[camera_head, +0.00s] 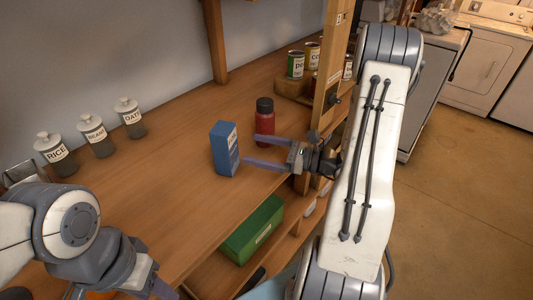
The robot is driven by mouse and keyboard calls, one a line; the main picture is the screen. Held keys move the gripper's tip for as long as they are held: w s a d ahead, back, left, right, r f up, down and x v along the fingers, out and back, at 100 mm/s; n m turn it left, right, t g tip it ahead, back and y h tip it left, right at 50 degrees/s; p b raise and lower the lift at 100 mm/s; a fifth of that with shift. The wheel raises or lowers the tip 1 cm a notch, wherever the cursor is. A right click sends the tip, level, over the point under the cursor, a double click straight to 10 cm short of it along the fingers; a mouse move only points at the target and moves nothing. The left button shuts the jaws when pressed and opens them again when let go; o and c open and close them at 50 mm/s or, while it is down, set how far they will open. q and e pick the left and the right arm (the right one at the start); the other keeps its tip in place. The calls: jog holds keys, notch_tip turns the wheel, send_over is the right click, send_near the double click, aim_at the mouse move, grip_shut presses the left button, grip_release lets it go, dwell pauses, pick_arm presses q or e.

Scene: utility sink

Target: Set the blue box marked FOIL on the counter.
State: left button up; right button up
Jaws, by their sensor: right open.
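The blue box (224,149) stands upright on the wooden counter (190,190), near its front edge. Its lettering is too small to read for sure. My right gripper (252,151) is open and points left, with its fingertips just right of the box. The nearer fingertip reaches close to the box's lower right side; I cannot tell whether it touches. Nothing shows between the fingers. My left gripper (150,288) is low at the bottom left, partly cut off by the frame, and its opening cannot be made out.
A dark red bottle (264,116) with a black cap stands just behind my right gripper. Jars marked RICE (55,153), BEANS and OATS stand at the back left. Cans (296,64) sit by a wooden post (331,70). A green box (252,230) is on the shelf below.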

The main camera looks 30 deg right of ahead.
jog(key=shift+v, duration=1.2)
jog(key=s+a+r+n+g+y, duration=0.1)
jog(key=s+a+n+g, duration=0.3)
jog(key=a+n+g, duration=0.45)
jog(key=s+a+n+g, duration=0.5)
jog(key=a+g, duration=0.1)
jog(key=a, duration=0.5)
jog(key=s+a+n+h, duration=0.2)
jog(key=s+n+h, duration=0.3)
jog(key=n, duration=0.5)
jog(key=s+a+n+t+h, duration=0.1)
jog(key=s+a+n+h, duration=0.1)
jog(key=s+n+h, duration=0.4)
jog(key=n+h, duration=0.1)
jog(key=n, duration=0.4)
jog(key=shift+s+r, duration=0.2)
jog(key=shift+r, duration=0.1)
